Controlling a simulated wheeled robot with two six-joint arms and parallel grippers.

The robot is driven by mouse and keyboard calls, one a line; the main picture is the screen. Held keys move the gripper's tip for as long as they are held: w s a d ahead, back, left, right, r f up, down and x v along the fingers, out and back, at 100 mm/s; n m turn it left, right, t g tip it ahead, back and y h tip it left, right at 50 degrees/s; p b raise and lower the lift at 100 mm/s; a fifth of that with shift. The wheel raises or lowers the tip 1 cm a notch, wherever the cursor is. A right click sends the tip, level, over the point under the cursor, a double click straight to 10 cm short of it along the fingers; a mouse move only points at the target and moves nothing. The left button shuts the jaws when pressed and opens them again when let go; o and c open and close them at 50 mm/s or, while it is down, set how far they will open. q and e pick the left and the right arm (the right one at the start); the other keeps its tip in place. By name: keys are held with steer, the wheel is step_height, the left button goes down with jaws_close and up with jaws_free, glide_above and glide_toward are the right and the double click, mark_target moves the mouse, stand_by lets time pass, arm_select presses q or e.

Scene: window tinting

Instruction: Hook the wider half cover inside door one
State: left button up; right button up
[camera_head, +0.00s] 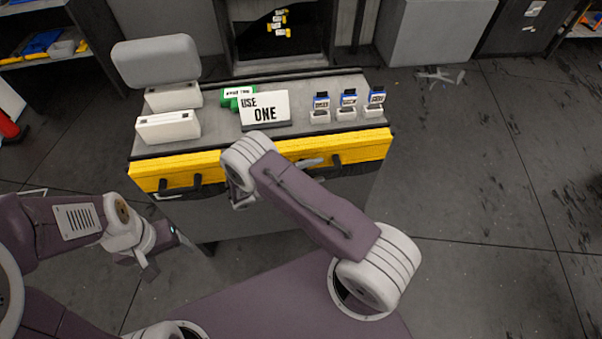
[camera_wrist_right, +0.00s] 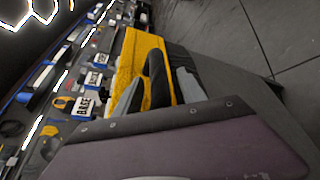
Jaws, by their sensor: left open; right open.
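I cannot single out the wider half cover or door one in either view. Two white box-like pieces (camera_head: 168,126) stand one behind the other at the left of the workbench (camera_head: 215,138); whether they are covers I cannot tell. A sign reading "USE ONE" (camera_head: 265,110) stands in the middle of the bench top. My right gripper (camera_head: 240,196) is open in front of the bench's yellow front edge, below its own wrist. In the right wrist view a black handle (camera_wrist_right: 157,80) shows near its grey fingers. My left gripper (camera_head: 150,262) is open and empty at the lower left, apart from the bench.
A green item (camera_head: 236,93) lies behind the sign. Small holders with blue labelled tags (camera_head: 347,108) line the bench's right side. Black handles (camera_head: 177,188) run along the yellow front.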

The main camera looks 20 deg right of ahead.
mark_target(322, 164)
steer(key=shift+x, duration=1.15)
jaws_close()
steer(key=shift+r, duration=0.15)
steer(key=shift+r+p, duration=1.2)
steer(key=shift+r, duration=0.15)
steer(key=s+a+p, duration=0.2)
steer(key=s+p, duration=0.1)
steer(key=s, duration=0.4)
steer(key=shift+s, duration=0.4)
